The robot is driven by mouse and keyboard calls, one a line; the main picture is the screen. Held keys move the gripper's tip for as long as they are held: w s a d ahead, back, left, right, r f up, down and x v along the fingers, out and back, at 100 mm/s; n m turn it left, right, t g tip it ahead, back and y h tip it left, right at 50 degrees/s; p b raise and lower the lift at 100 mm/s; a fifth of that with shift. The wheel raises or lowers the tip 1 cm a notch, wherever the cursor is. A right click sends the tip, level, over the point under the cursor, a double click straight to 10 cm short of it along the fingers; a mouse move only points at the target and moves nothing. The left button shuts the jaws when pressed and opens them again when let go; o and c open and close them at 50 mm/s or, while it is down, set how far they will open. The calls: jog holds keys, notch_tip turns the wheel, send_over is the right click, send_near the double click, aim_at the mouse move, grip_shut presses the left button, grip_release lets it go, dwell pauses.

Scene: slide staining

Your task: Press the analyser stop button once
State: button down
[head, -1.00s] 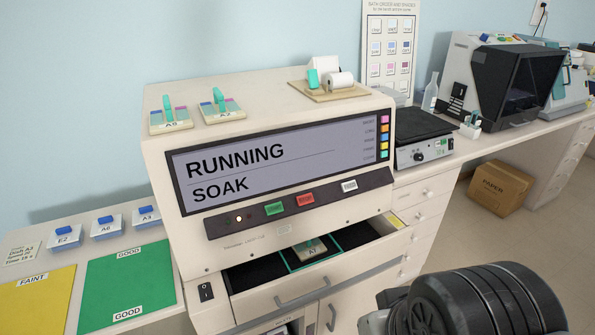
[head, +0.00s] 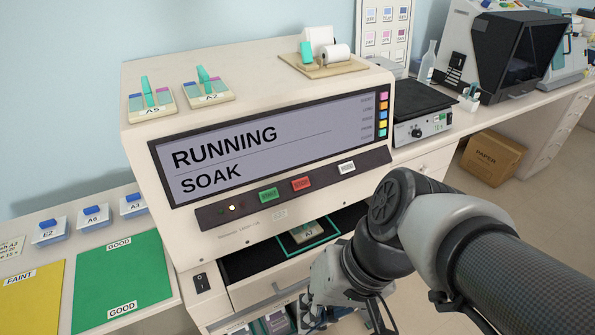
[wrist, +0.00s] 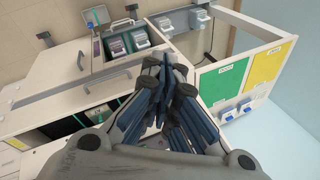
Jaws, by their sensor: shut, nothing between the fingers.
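The analyser (head: 150,75) stands on the bench, its screen (head: 260,140) reading "RUNNING" and "SOAK". On the sloped strip below the screen are a green button (head: 268,195), a red button (head: 303,184), which looks like the stop button, and a white button (head: 347,168). The red button's lettering is too small to read surely. My gripper (wrist: 164,78) is shut and empty in the wrist view. In the head view my arm reaches in from the right, its wrist low before the open drawer, below and apart from the buttons.
The open drawer (head: 232,297) holds a slide rack marked A7 (head: 308,234) and sticks out below the buttons. Racks A5 (head: 152,102) and A2 (head: 208,94) stand on the analyser top. Green (head: 125,270) and yellow (head: 30,300) mats lie left.

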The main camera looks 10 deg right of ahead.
aim_at(307, 184)
jog(key=w+a+r+m+y+p, duration=0.3)
jog(key=w+a+r+m+y, duration=0.1)
jog(key=w+a+y, duration=0.45)
jog(key=w+r+m+t+y+p, duration=0.1)
jog(key=w+r+m+t+y, duration=0.2)
jog(key=w, duration=0.5)
jog(key=w+d+f+m+t+h+p, duration=0.1)
jog(key=w+d+f+m+t+h, duration=0.3)
jog(key=w+d+f+m+t, duration=0.1)
jog(key=w+d+f+m+t+h+p, duration=0.2)
jog(key=w+d+f+m+t+h, duration=0.2)
jog(key=w+d+m+t, duration=0.3)
jog(key=w+d+f, duration=0.1)
jog(key=w+d, duration=0.2)
jog(key=d, duration=0.1)
jog(key=shift+w+d, duration=0.25)
jog(key=shift+d, duration=0.1)
jog(key=w+a+f+b, duration=0.2)
jog(key=w+f+b, duration=0.2)
jog(key=w+f, duration=0.2)
